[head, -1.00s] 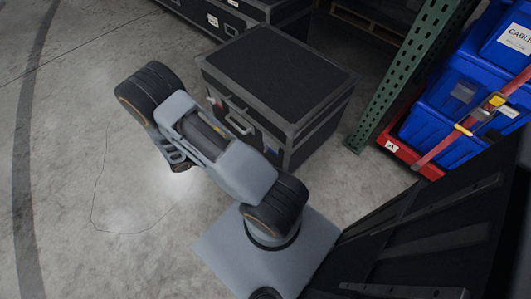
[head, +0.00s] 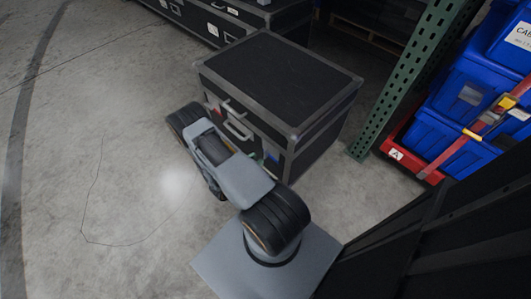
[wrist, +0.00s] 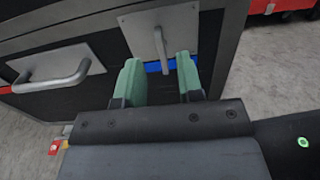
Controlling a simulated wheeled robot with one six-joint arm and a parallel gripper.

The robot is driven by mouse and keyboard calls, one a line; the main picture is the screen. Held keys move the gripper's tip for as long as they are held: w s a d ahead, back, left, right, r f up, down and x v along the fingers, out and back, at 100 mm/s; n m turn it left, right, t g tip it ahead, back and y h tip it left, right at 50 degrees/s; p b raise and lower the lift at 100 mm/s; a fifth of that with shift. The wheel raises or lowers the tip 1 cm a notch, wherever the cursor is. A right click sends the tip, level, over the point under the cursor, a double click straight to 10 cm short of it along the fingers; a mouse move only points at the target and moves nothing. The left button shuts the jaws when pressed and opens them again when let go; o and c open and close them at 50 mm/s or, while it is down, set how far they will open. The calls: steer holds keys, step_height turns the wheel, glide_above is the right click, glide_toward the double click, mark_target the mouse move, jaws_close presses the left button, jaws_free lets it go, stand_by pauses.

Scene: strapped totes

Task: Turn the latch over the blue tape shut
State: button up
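The latch (wrist: 160,45) is a grey metal lever on a square metal plate (wrist: 183,22) on the front of a black case. It hangs downward in the wrist view, and its lower end overlaps the blue tape (wrist: 180,63). My gripper (wrist: 158,60) has two green fingers, spread apart on either side of the latch's lower end. A gap shows on both sides, and I cannot tell how far the fingertips are from the plate. In the head view my arm hides part of the case front.
The black case (head: 280,75) stands on the concrete floor. A metal pull handle (wrist: 52,77) is left of the latch. A green rack post (head: 405,75) and strapped blue totes (head: 460,105) on a red base stand to the right. The floor at left is clear.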

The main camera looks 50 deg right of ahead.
mark_target(264, 154)
steer(key=shift+s+d, duration=0.2)
steer(key=shift+d, duration=2.7)
jaws_close()
